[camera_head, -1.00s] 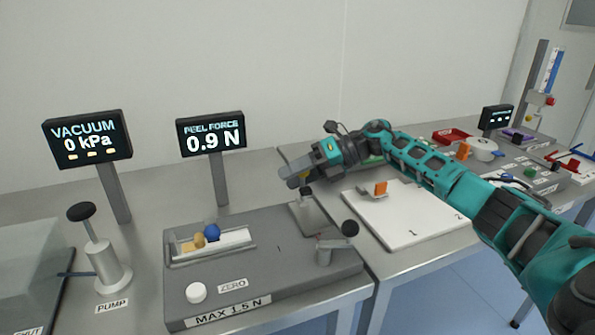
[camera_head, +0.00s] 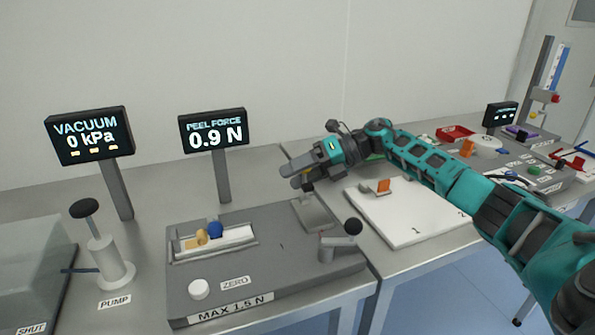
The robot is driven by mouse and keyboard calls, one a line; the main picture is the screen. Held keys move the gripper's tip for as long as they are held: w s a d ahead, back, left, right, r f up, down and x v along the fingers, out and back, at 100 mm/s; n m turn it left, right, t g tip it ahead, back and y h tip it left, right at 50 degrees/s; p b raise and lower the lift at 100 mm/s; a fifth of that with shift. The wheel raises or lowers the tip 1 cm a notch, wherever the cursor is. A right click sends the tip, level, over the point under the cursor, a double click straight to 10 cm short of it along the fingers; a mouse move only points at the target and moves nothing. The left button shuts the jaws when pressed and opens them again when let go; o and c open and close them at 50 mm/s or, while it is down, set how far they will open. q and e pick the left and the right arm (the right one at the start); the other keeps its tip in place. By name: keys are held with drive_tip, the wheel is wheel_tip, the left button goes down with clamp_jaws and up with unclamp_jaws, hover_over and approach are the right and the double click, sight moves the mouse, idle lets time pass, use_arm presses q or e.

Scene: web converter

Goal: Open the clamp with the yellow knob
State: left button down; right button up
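A small yellow-tan knob (camera_head: 201,237) sits in a shallow pale tray (camera_head: 235,243) on the grey peel-force fixture, close beside a blue ball-shaped knob (camera_head: 214,229). The clamp parts under these knobs are too small to make out. My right gripper (camera_head: 291,174) is above the fixture's back right corner, to the right of and apart from the yellow knob. Its fingers point left and are seen from the side, so their gap is unclear. My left gripper is out of view.
The fixture (camera_head: 290,265) carries a white button (camera_head: 198,289) and a black-knobbed crank (camera_head: 340,243). A peel-force display (camera_head: 213,139) stands behind it. A pump (camera_head: 104,255) is at left. A white board (camera_head: 415,225) with an orange block (camera_head: 383,186) lies at right.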

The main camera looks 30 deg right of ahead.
drive_tip(key=o, duration=0.3)
drive_tip(key=shift+r, duration=0.1)
drive_tip(key=shift+b+v, duration=0.75)
drive_tip(key=shift+v, duration=5.7)
drive_tip(key=shift+c, duration=0.2)
